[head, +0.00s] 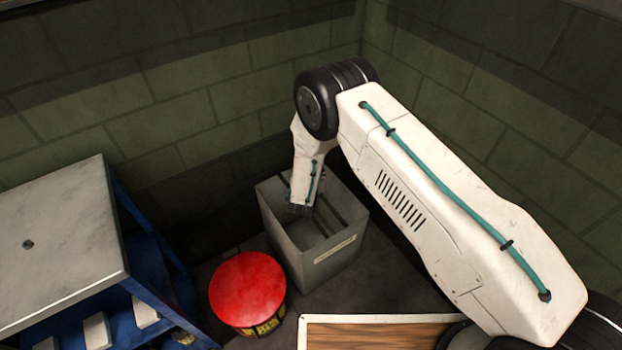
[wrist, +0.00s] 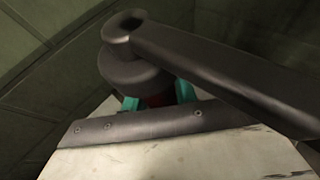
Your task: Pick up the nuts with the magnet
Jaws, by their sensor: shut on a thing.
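My gripper (head: 301,207) points down into the open top of a grey bin (head: 325,262), near its back edge. In the wrist view, its teal finger parts (wrist: 157,99) close around a dark grey tool with a round stacked head and a long bar (wrist: 215,65), probably the magnet. A bit of red shows between the fingers. The head view is too small to show the tool clearly. No nuts can be made out in the bin.
A red round-lidded drum (head: 247,290) stands just left of the bin. The table's blue frame (head: 150,245) holds a lower shelf with pale blocks. A wooden board with a pale border (head: 400,336) lies front right. Green block walls (head: 230,80) close in behind the bin.

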